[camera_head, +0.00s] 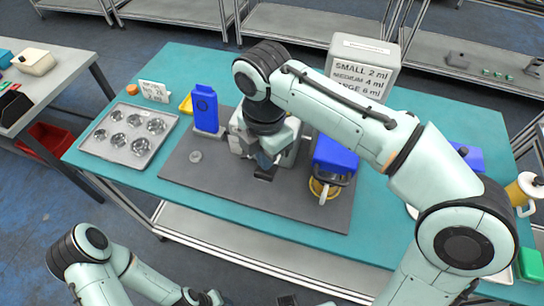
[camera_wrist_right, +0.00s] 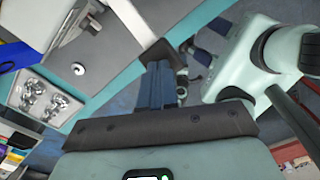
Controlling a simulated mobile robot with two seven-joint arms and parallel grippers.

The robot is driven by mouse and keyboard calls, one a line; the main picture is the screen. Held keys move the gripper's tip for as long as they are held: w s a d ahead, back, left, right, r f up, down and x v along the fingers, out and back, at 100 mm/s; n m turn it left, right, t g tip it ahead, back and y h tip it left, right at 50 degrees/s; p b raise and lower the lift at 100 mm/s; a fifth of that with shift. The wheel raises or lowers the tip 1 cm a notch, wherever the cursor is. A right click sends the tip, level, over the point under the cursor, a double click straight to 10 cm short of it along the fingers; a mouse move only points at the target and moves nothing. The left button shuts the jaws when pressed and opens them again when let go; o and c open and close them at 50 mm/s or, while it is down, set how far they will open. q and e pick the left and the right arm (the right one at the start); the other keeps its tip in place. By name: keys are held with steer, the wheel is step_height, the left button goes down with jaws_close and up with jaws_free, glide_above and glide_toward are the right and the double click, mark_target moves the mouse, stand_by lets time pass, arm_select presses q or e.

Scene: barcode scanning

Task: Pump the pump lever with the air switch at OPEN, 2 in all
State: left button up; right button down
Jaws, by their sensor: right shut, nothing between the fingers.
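The pale machine (camera_head: 240,138) stands on the dark mat, mostly hidden behind my right wrist. Part of a pale body also shows at top left in the right wrist view (camera_wrist_right: 50,18). My right gripper (camera_head: 263,166) is shut and empty, pointing down in front of the machine. In the right wrist view its fingers (camera_wrist_right: 160,75) are together near a dark flat piece (camera_wrist_right: 165,52); I cannot tell whether this is the pump lever or whether they touch. The air switch and its setting cannot be made out. My left arm is low at left, its gripper unclear at the bottom edge (camera_head: 205,297).
A blue carton (camera_head: 205,108) stands left of the machine; a blue-topped unit (camera_head: 335,155) with a yellow vessel (camera_head: 325,188) stands right. A metal tray (camera_head: 130,132) lies far left. A volume sign (camera_head: 363,80) stands behind. The mat's front (camera_head: 250,200) is clear.

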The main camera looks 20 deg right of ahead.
mark_target(267, 173)
step_height(267, 173, down, 3)
steer(key=shift+s+r+b, duration=0.15)
steer(key=shift+r+b, duration=0.05)
steer(key=shift+b, duration=0.35)
steer(key=shift+f+b, duration=1.4)
steer(key=shift+f, duration=1.05)
arm_select(q)
steer(key=f, duration=0.1)
steer(key=s+f, duration=0.1)
steer(key=f, duration=0.1)
steer(key=s+f, duration=0.1)
steer(key=shift+s+f, duration=0.15)
steer(key=shift+f, duration=0.2)
arm_select(e)
steer(key=shift+r, duration=0.1)
steer(key=shift+r+p, duration=0.55)
steer(key=shift+p, duration=0.05)
step_height(267, 173, up, 7)
steer(key=p, duration=0.5)
arm_select(q)
steer(key=w+r, duration=0.4)
steer(key=r, duration=0.3)
steer(key=shift+w+r, duration=0.2)
steer(key=shift+r, duration=0.05)
arm_select(e)
steer(key=shift+w+f, duration=0.15)
steer(key=shift+w, duration=0.05)
